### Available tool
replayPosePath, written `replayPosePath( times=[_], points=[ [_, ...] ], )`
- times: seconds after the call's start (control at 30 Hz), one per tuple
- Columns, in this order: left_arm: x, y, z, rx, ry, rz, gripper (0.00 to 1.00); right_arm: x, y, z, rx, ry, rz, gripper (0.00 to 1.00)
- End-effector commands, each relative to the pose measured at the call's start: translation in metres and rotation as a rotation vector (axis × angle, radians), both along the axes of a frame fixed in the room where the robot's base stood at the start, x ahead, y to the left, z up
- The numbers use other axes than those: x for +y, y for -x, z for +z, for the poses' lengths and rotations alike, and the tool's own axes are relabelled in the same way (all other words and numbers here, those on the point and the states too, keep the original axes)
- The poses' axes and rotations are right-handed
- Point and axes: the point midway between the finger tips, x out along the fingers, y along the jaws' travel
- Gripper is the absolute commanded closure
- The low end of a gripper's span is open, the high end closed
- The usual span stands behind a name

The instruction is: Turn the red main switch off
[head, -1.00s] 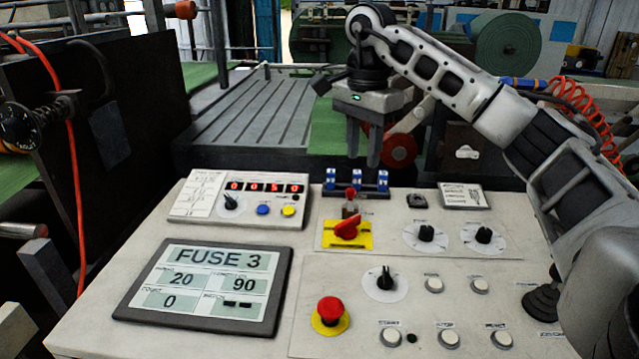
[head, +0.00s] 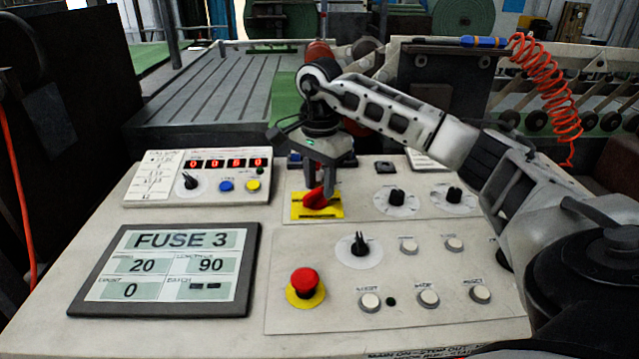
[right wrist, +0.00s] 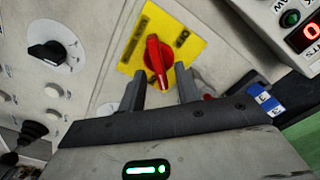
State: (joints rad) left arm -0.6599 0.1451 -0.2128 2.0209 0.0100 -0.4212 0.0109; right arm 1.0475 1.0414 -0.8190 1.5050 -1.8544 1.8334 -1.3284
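The red main switch (head: 314,200) is a rotary handle on a yellow plate (head: 334,213), on the upper part of the sloping console. My right gripper (head: 320,192) points down at it, fingertips at the handle. In the right wrist view the red handle (right wrist: 156,55) lies along the picture's height, and its near end sits between the two open fingers (right wrist: 160,72). A gap shows on each side of the handle there; I cannot tell whether either finger touches it. The gripper partly hides the switch in the head view. My left gripper is not in view.
A red emergency button (head: 304,281) on a yellow ring, a black selector (head: 360,246) and several white buttons lie below the switch. Two black dials (head: 397,196) (head: 454,196) are to its right. A counter box (head: 197,177) and a display (head: 166,268) reading FUSE 3 are left.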

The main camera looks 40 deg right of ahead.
Motion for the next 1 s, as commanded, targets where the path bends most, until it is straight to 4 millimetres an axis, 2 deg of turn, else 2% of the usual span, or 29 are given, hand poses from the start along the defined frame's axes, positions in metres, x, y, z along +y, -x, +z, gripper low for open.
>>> replayPosePath(
  times=[0.13, 0.4, 0.43, 0.53, 1.0],
  points=[
    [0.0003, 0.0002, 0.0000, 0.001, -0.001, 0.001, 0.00, -0.0001, 0.0003, -0.0085, 0.000, 0.000, 0.000, 0.67],
    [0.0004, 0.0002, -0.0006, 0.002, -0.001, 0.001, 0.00, -0.0001, 0.0002, -0.0098, 0.000, 0.000, 0.000, 0.67],
    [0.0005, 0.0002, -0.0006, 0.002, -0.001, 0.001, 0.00, -0.0001, 0.0002, -0.0097, 0.000, 0.000, 0.000, 0.73],
    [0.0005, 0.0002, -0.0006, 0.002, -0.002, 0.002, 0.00, -0.0001, 0.0002, -0.0096, 0.000, 0.000, 0.000, 1.00],
    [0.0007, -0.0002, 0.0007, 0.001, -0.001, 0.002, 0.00, -0.0001, -0.0004, -0.0089, 0.001, 0.000, 0.063, 1.00]
  ],
)
